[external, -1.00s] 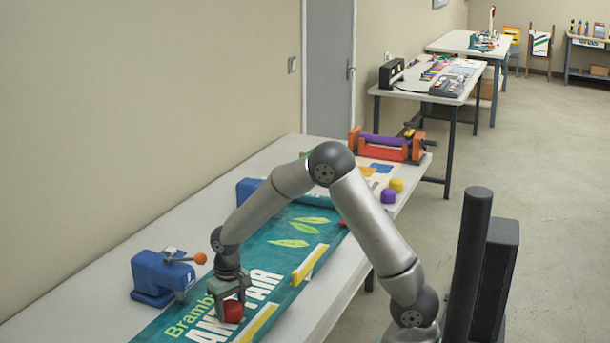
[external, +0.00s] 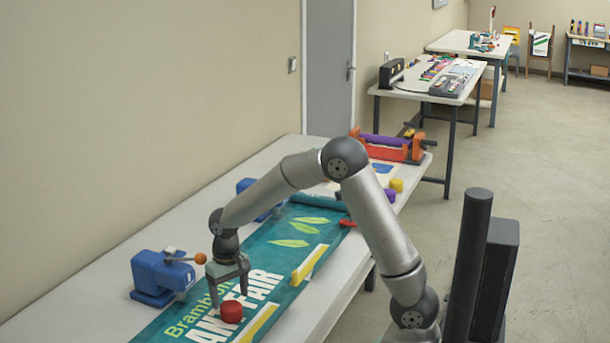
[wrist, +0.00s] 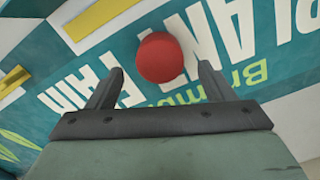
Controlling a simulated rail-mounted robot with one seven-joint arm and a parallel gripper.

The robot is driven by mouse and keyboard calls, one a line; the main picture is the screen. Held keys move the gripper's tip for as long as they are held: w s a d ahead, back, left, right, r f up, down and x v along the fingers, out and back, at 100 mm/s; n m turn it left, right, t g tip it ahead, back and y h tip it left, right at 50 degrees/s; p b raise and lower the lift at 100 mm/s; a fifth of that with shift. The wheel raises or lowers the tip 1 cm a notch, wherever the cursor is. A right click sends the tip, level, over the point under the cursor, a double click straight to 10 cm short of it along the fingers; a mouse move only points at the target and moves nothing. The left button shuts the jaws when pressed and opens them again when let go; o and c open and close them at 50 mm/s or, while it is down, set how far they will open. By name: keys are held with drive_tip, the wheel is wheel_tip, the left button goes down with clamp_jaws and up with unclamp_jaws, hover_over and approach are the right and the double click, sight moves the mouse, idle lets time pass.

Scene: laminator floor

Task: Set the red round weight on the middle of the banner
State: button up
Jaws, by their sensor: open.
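The red round weight (external: 231,311) sits on the teal banner (external: 262,257), over its large white lettering towards the near end. My gripper (external: 229,297) is open and empty, just above and behind the weight in the external view. In the wrist view the red weight (wrist: 160,57) lies ahead of the spread fingers (wrist: 158,88), apart from them. The banner (wrist: 130,55) spreads beneath, with white and yellow-green letters.
Blue clamps (external: 157,277) stand along the banner's wall side. Yellow bars (external: 309,264) lie along its other edge. Yellow (external: 396,185) and purple (external: 389,195) round weights and an orange roller device (external: 388,147) stand at the table's far end.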

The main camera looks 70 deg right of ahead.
sight(231, 305)
wheel_tip(231, 305, up, 7)
drive_tip(key=s+a+f+n, duration=0.1)
drive_tip(key=s+n, duration=0.4)
drive_tip(key=s, duration=2)
drive_tip(key=shift+s+f+n, duration=0.15)
drive_tip(key=shift+s+n, duration=0.25)
